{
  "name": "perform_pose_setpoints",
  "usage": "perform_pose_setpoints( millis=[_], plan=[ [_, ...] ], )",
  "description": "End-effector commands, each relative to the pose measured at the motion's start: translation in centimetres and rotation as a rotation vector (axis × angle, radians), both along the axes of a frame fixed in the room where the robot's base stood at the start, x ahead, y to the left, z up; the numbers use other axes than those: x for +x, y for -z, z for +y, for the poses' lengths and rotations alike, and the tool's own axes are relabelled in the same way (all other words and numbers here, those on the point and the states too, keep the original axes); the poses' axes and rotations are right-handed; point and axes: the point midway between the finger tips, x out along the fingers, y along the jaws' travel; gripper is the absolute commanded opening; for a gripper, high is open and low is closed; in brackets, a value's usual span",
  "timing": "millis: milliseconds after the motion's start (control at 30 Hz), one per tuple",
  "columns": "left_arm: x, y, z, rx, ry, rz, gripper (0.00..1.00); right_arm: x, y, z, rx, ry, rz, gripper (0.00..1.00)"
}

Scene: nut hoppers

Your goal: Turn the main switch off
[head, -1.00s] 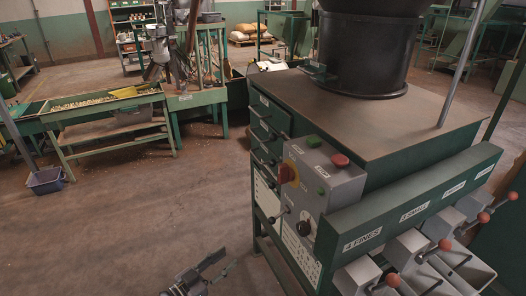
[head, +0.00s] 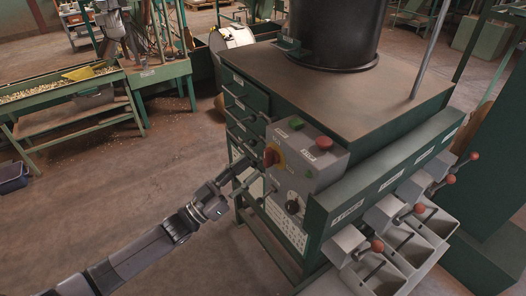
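The main switch (head: 271,157) is a red rotary knob on a yellow plate, on the left part of the grey control box (head: 309,165). The knob faces left, so its exact angle is hard to read. My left gripper (head: 248,174) reaches in from the lower left. Its two fingers are apart and point at the switch. The fingertips are close to the knob on its left side, and no contact shows. Nothing is between the fingers. My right gripper is not in view.
The box also carries a green button (head: 296,123), a red button (head: 324,144) and a black dial (head: 292,207). Drawer handles (head: 235,109) stick out on the machine's left side. Red-knobbed levers (head: 377,245) and chutes line the front right.

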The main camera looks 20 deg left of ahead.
Motion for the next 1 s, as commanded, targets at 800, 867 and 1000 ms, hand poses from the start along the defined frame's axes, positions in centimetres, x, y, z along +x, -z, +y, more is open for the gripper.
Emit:
perform_pose_setpoints(
  millis=[800, 867, 1000],
  plan=[
    [4.3, -2.2, -3.4, 0.001, 0.000, 0.001, 0.30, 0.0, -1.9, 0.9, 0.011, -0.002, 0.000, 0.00],
    [4.3, -2.2, -3.4, 0.001, 0.000, 0.001, 0.26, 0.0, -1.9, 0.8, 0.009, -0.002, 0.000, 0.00],
    [4.3, -2.2, -3.4, 0.000, 0.001, 0.001, 0.16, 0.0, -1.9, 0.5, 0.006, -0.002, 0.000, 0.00]
  ],
)
